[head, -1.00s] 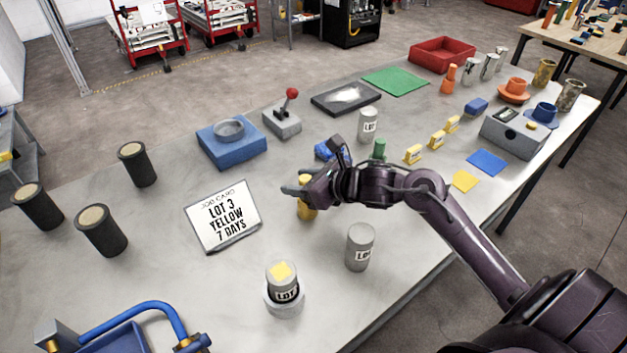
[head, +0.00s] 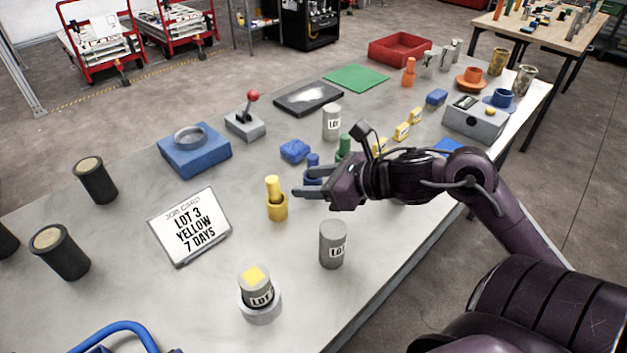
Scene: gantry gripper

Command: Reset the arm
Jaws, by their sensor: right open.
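My right gripper (head: 308,183) comes in from the right over the middle of the table. Its jaws are open and empty, with the fingers pointing left. A yellow peg (head: 272,187) stands in a yellow cup (head: 277,208) just left of the fingertips, apart from them. A blue peg in a blue cup (head: 313,168) is beside the gripper and partly hidden by it. A green peg (head: 343,143) shows behind my gripper, its lower part hidden. My left gripper is not in the head view.
A grey LOT cylinder (head: 333,245) stands below my gripper, and another with a yellow top (head: 257,284) sits in a round holder. The job card (head: 189,226) reads "LOT 3 YELLOW 7 DAYS". Clear table lies between the card and the blue block (head: 194,152).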

